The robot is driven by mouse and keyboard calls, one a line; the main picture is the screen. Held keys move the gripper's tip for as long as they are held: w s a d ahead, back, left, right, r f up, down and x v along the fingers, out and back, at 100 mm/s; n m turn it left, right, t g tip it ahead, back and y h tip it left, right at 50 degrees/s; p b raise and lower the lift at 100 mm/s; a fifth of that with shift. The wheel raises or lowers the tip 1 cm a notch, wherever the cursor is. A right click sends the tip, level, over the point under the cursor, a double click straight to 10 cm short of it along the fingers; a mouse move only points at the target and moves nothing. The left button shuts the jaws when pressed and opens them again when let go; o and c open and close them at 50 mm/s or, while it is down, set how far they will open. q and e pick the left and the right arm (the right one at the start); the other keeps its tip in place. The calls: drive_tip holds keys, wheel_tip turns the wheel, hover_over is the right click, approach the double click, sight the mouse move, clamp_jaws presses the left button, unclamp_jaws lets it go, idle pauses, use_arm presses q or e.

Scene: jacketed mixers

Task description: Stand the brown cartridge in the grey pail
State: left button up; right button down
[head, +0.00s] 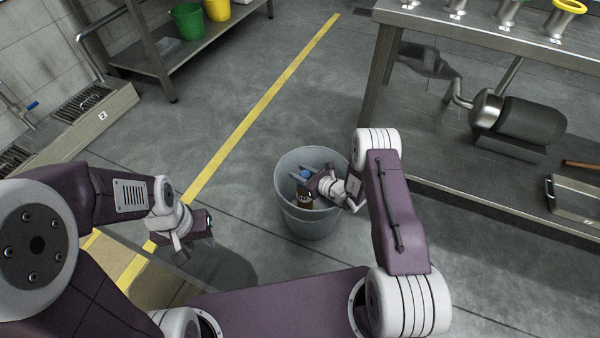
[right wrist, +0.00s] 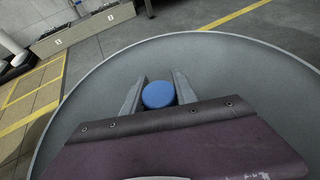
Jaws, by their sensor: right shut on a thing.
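The grey pail (head: 312,222) stands on the floor near the middle of the head view, and its rim (right wrist: 75,100) curves around my gripper in the right wrist view. My right gripper (head: 302,182) reaches into the pail's mouth from the right and is shut on the brown cartridge (head: 304,201). The cartridge's blue end (right wrist: 158,95) faces up between the two fingers, and its brown part shows below them. Its lower end is hidden, so I cannot tell whether it touches the bottom. My left gripper (head: 196,244) hangs left of the pail, apart from it; its jaw opening is unclear.
A steel bench (head: 470,190) with a lower shelf stands on the right, close to my right arm. A rack (head: 150,58) with a green bucket (head: 188,21) and a yellow bucket (head: 217,9) is at the back left. A yellow line (head: 262,105) crosses open floor.

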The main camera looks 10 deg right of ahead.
drive_tip(key=c, duration=1)
unclamp_jaws()
drive_tip(key=shift+o, duration=0.2)
drive_tip(key=shift+r, duration=0.15)
